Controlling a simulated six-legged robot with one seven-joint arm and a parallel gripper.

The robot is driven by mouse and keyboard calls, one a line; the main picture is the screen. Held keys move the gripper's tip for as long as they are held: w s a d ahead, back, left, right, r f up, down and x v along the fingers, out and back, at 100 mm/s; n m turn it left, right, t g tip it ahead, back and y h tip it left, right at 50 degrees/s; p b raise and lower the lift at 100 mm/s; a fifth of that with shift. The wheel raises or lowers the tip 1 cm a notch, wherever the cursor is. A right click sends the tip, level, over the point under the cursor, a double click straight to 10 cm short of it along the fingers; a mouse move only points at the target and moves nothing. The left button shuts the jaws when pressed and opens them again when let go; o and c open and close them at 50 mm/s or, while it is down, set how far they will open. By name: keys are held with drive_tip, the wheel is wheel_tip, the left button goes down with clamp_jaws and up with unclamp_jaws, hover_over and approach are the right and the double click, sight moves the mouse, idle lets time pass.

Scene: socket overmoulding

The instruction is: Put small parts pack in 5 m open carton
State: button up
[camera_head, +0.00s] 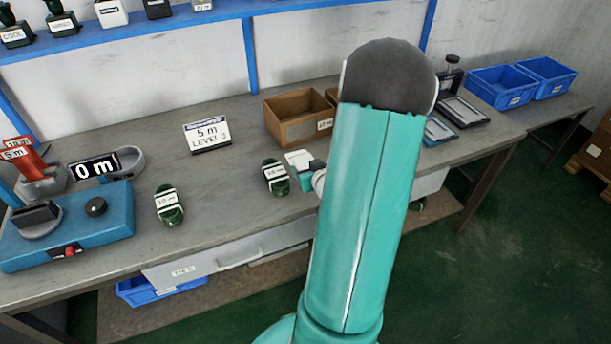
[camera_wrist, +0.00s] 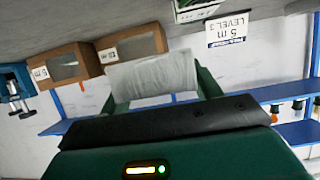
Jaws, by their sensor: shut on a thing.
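The small parts pack (camera_head: 298,158) is a pale, whitish flat bag. In the wrist view the pack (camera_wrist: 152,76) spans the space between both fingers of my gripper (camera_wrist: 157,88), which is shut on it. In the head view my gripper (camera_head: 308,168) holds it above the bench, in front of the cartons. The 5 m open carton (camera_wrist: 58,66) appears to be the left one in the wrist view, with a small label. In the head view the second carton (camera_head: 331,96) is mostly hidden behind my arm.
Another open carton (camera_head: 290,129), apparently labelled 10 m, stands beside it. Two green coils, one (camera_head: 275,177) near my gripper and one (camera_head: 169,205) farther left, lie on the bench (camera_head: 225,180). A 5 m level sign (camera_head: 207,134) stands behind. Blue bins (camera_head: 502,87) stand far right.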

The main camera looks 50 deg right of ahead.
drive_tip(key=shift+w+f, duration=0.25)
drive_tip(key=shift+w, duration=0.05)
drive_tip(key=shift+w+f, duration=0.15)
drive_tip(key=shift+f, duration=1.55)
drive_tip(key=shift+f, duration=0.35)
drive_tip(key=shift+f, duration=0.25)
drive_tip(key=o, duration=1.1)
drive_tip(key=shift+c, duration=0.2)
drive_tip(key=shift+r, duration=0.1)
